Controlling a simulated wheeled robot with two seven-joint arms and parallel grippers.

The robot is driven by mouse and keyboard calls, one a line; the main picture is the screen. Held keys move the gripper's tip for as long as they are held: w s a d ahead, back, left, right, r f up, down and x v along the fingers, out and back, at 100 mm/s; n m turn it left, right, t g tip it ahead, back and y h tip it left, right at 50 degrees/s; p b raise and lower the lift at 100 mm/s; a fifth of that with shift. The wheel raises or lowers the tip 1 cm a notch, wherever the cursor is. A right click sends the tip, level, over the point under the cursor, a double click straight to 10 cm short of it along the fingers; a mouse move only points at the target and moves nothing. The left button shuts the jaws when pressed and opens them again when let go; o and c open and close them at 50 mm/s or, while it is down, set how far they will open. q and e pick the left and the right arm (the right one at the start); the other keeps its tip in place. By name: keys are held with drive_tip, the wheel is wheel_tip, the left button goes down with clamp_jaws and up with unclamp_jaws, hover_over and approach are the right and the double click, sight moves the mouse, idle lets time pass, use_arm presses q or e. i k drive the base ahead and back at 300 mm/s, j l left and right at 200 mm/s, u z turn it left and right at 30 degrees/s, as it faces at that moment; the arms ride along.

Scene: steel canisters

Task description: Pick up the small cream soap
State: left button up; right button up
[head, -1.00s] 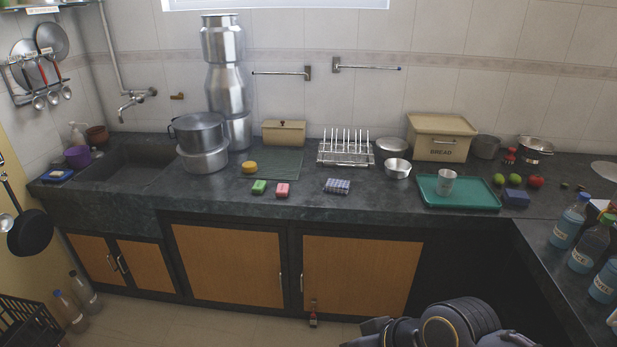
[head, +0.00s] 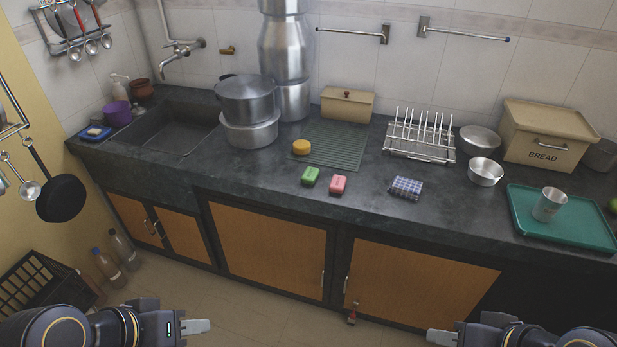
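A small pale, cream-looking piece (head: 95,130) lies on a blue dish (head: 96,136) at the far left end of the counter, left of the sink. It is too small to tell for sure that it is the soap. A green block (head: 310,175) and a pink block (head: 338,184) lie near the counter's front edge. My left gripper (head: 203,327) is at the bottom left, below and well apart from the counter. My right gripper (head: 435,336) is at the bottom right, also apart from everything. I cannot tell whether their fingers are open.
The sink (head: 160,135) lies right of the blue dish. A purple cup (head: 117,114), a soap pump (head: 120,88) and a brown pot (head: 141,90) stand behind the dish. A black crate (head: 35,285) and bottles (head: 123,252) stand on the floor at left. A pan (head: 62,198) hangs on the wall.

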sight(95, 132)
drive_tip(key=i, duration=0.1)
drive_tip(key=u, duration=1.45)
drive_tip(key=i, duration=0.1)
